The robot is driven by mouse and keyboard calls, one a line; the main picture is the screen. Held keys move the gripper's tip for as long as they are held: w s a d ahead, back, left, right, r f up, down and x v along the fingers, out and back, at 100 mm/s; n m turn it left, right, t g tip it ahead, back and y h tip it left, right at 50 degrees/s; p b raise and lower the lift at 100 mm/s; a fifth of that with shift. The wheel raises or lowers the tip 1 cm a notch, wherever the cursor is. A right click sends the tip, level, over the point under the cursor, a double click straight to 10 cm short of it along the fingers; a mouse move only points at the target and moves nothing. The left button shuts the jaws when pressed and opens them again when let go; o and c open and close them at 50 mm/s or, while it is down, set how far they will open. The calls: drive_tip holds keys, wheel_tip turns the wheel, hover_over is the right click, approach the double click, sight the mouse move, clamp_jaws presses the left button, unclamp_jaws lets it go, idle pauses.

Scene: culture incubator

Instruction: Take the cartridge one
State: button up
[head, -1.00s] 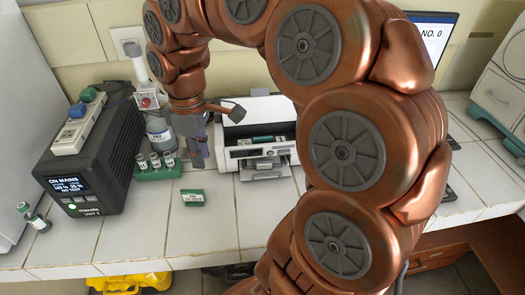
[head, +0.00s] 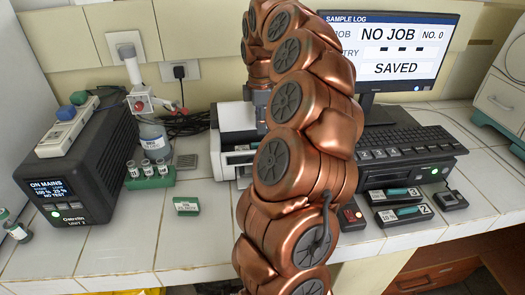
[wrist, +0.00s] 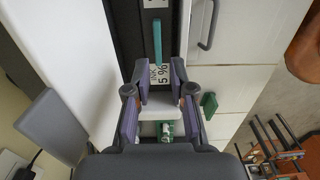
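In the wrist view a dark cartridge-like piece (wrist: 158,75) carries a teal strip and a label reading "INK 5%". My gripper (wrist: 159,78) has its two fingers apart, one on each side of this labelled end. I cannot tell whether they touch it, and no number one is readable on it. In the head view my arm hides the gripper and much of the white printer (head: 227,135).
A green rack with vials (head: 150,182) and a small green box (head: 186,206) stand left of the printer. A black power unit (head: 85,170) is further left. A keyboard (head: 405,140) and monitor (head: 395,50) are at right. The tiled front left is mostly clear.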

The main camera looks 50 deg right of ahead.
drive_tip(key=shift+d+f+p, duration=0.1)
drive_tip(key=shift+f+p, duration=0.8)
drive_tip(key=shift+f, duration=2.35)
clamp_jaws()
drive_tip(key=shift+r, duration=0.1)
